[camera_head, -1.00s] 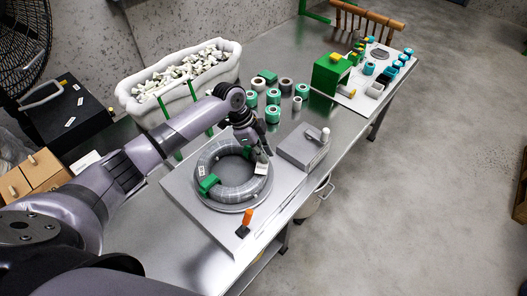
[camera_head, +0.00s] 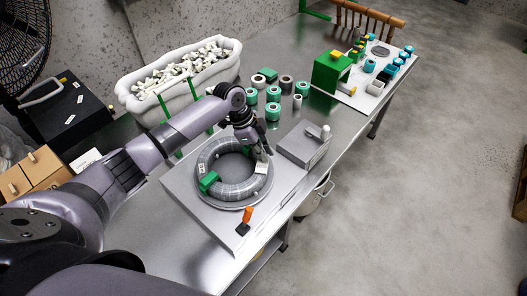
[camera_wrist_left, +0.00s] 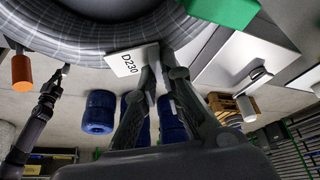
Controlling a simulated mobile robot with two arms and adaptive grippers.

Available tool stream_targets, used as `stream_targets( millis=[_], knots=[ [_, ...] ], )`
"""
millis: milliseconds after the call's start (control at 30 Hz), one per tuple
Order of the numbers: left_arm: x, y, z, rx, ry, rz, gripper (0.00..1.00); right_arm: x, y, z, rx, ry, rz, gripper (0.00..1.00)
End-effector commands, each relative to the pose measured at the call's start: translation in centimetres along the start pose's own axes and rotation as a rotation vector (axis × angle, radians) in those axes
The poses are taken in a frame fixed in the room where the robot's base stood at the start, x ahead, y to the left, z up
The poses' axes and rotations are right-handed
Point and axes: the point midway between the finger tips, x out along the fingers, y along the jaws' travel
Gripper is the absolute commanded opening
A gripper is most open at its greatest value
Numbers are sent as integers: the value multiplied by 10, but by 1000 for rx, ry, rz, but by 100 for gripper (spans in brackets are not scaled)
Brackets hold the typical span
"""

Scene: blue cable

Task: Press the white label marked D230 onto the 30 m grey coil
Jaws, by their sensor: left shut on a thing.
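The grey coil (camera_head: 240,191) lies flat on a round plate on the metal table, with a green piece (camera_head: 208,181) around its left side. My left gripper (camera_head: 264,155) is over the coil's right side. It is shut on the white label (camera_head: 261,168). In the left wrist view the label (camera_wrist_left: 128,62) reads D230 and sits at the fingertips (camera_wrist_left: 158,76), against the picture of the coil (camera_wrist_left: 100,38). Whether it touches the coil I cannot tell. A dark gripper on a grey-purple arm (camera_wrist_left: 50,92), seemingly my right one, shows there; its fingers are unclear.
An orange-handled tool (camera_head: 247,215) stands in front of the coil. A grey box with a knob (camera_head: 303,147) is to its right. Several green and dark rolls (camera_head: 273,112) stand behind. A white bin of small pieces (camera_head: 185,85) is at back left.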

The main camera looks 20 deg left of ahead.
Motion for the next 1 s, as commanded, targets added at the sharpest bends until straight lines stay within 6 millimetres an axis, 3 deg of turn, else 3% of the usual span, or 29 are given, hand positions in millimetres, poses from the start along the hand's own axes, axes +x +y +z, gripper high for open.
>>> stream_targets(
  millis=[633,667,733,1000],
  knots=[
    [4,0,2,-1,0,0,0,1,0,0,0,-1,0,0],
    [4,0,2,-1,0,0,9,1,0,0,0,-1,0,0],
    [4,0,2,-1,0,1,14,1,0,0,0,-1,0,0],
    [4,0,2,-1,0,0,17,1,0,0,0,-1,0,0]
  ],
)
